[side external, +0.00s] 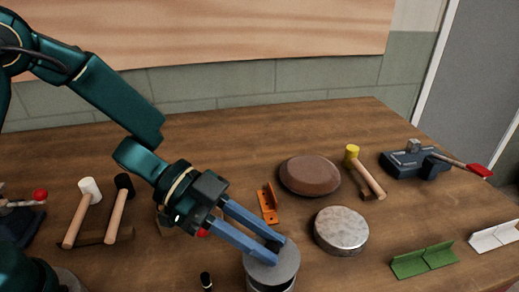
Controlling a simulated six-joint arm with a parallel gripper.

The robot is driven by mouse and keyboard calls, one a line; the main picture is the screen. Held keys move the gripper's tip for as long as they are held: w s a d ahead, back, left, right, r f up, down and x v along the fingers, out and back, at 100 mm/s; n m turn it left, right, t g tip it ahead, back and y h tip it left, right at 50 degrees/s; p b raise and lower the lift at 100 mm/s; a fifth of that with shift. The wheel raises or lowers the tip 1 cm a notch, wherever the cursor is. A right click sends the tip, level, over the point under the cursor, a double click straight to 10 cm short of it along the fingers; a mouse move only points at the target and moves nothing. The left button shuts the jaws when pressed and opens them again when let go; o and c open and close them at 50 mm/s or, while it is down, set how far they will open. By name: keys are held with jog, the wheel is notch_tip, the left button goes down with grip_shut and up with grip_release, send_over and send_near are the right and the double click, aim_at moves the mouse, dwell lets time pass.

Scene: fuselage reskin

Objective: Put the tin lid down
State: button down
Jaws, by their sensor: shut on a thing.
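My gripper (270,253) is at the bottom middle of the side external view, its two blue fingers reaching down to the right. It is shut on the top of a round grey metal piece, which looks like the tin lid (287,259). A grey cylindrical body shows directly below the lid and is cut off by the picture's bottom edge. I cannot tell whether the lid rests on that body or is held just above it. The fingertips hide part of the lid's top.
A mottled grey round block (341,230) stands close right, with a brown round pad (310,175) behind it. An orange bracket (268,204), a yellow-headed mallet (367,174), a vise (415,162) and a green angle piece (424,260) lie around. The table's back (240,128) is clear.

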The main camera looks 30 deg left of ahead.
jog(key=w+a+r, duration=0.2)
jog(key=a+r, duration=0.5)
jog(key=a, duration=0.3)
jog(key=shift+w+r+m+g, duration=0.7)
jog(key=shift+w+r+g, duration=0.1)
jog(key=shift+w, duration=1.9)
jog(key=m+g, duration=0.3)
send_over(319, 271)
notch_tip(319, 271, down, 14)
jog(key=shift+a+r, duration=0.1)
jog(key=shift+r, duration=0.1)
jog(key=shift+f, duration=2.05)
jog(key=shift+f, duration=0.1)
